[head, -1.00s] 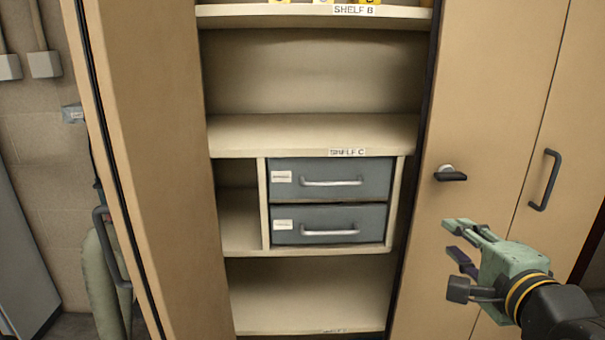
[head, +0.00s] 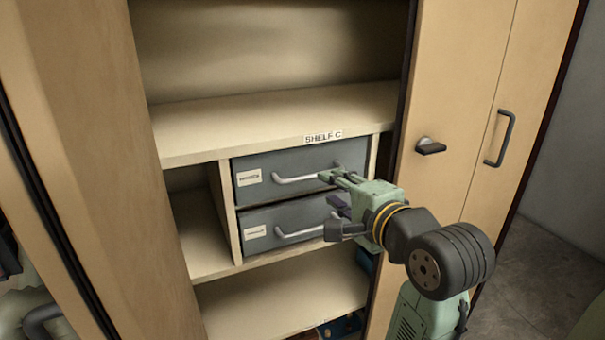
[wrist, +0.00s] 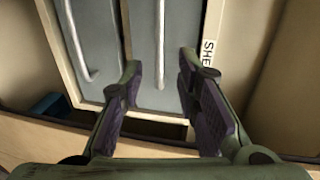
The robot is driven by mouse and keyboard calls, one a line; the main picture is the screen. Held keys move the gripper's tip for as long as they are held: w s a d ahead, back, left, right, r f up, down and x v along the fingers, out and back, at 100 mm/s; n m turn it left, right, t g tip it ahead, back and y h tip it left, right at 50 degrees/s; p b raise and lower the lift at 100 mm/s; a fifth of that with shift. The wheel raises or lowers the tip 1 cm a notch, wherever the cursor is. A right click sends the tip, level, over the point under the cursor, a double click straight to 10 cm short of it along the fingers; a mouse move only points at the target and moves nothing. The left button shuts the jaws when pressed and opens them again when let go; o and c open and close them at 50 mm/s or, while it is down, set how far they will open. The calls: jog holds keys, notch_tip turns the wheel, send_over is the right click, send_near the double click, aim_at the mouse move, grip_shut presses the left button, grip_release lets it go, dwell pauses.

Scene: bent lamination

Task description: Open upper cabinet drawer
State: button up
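The upper drawer (head: 260,178) is a shut grey drawer with a white label and a silver bar handle (head: 296,179), just under the shelf marked SHELF C. The lower drawer (head: 262,229) below it is also shut. My gripper (head: 334,202) is in front of the right part of the drawers, its fingers pointing left towards them. In the wrist view my gripper (wrist: 156,88) is open with nothing between its purple-padded fingers. The upper handle (wrist: 160,45) shows beyond and between the fingertips, apart from them. My gripper hides the right end of the drawers in the head view.
An open cabinet door (head: 95,140) stands at the left. Shelf C (head: 250,122) above the drawers is empty.

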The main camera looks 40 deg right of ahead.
aim_at(315, 177)
jog(key=p+x, duration=0.1)
jog(key=x, duration=0.8)
jog(key=shift+w+d+f, duration=0.1)
jog(key=shift+w+f, duration=0.05)
jog(key=shift+w, duration=0.1)
grip_shut()
dwell(0.4)
